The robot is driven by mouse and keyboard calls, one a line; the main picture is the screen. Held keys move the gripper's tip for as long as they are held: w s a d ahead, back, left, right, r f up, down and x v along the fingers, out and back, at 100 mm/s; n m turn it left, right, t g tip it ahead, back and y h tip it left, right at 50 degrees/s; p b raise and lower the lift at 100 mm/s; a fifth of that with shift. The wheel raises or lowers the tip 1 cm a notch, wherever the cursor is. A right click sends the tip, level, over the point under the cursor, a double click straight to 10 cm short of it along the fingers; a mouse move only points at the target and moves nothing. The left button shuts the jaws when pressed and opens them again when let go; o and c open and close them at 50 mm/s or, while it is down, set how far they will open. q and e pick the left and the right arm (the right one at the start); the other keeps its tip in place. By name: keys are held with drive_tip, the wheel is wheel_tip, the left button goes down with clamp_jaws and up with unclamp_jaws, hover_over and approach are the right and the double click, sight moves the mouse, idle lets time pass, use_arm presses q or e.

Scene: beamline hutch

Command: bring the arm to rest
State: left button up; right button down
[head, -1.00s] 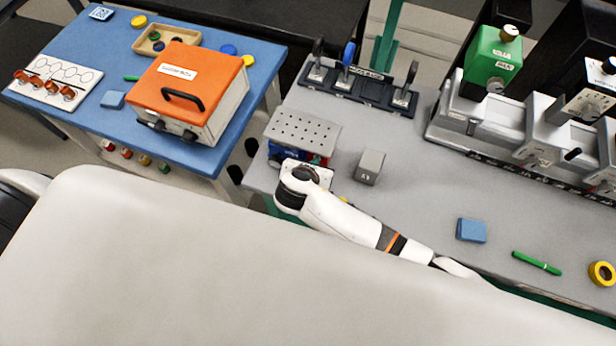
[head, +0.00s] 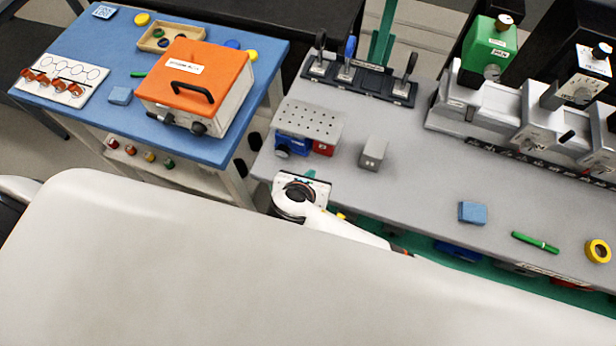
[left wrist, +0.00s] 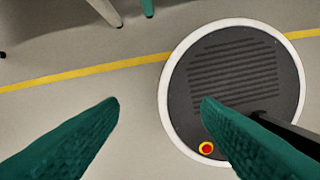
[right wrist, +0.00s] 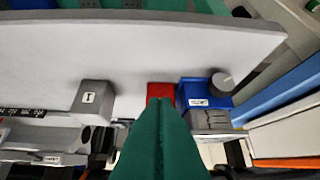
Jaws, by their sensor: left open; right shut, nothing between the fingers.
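My right gripper (head: 310,175) is at the near edge of the grey bench (head: 420,190) in the head view, in front of a blue and red device with a perforated top (head: 308,122). In the right wrist view its green fingers (right wrist: 161,103) are together with nothing between them. The device (right wrist: 205,92) and a grey block (right wrist: 91,98) show beyond the fingers there. My left gripper (left wrist: 160,102) shows only in its wrist view, open and empty above the floor. My white body hides part of the right arm in the head view.
The grey block (head: 373,153), a blue block (head: 472,212), a green pen (head: 535,242) and a yellow ring (head: 598,250) lie on the bench. A blue table (head: 200,150) at left carries an orange-lidded box (head: 195,90). A round dark base (left wrist: 235,85) is on the floor.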

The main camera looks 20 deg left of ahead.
drive_tip(key=s+d+r+m+g, duration=0.2)
drive_tip(key=s+d+m, duration=0.2)
drive_tip(key=d+m, duration=0.65)
drive_tip(key=s+d+r+m+g, duration=0.15)
drive_tip(key=s+d+m, duration=0.25)
drive_tip(key=d+m, duration=0.7)
drive_tip(key=s+d+r+m+g, duration=0.15)
drive_tip(key=s+d+m, duration=0.35)
drive_tip(key=d+m, duration=0.65)
wheel_tip(320, 180, down, 30)
drive_tip(key=a+m+g+b, duration=0.1)
drive_tip(key=a+g+b, duration=0.1)
drive_tip(key=a+b, duration=0.15)
use_arm(q)
wheel_tip(320, 180, down, 8)
drive_tip(key=s+b, duration=0.1)
drive_tip(key=b, duration=0.3)
drive_tip(key=shift+s+a, duration=0.15)
drive_tip(key=shift+s, duration=0.25)
use_arm(e)
drive_tip(key=s+d+f, duration=0.2)
drive_tip(key=s+f, duration=0.6)
drive_tip(key=f, duration=0.2)
drive_tip(key=s+d+f+g, duration=0.1)
drive_tip(key=s+d+f, duration=0.1)
drive_tip(key=s+f, duration=0.7)
drive_tip(key=shift+f, duration=0.65)
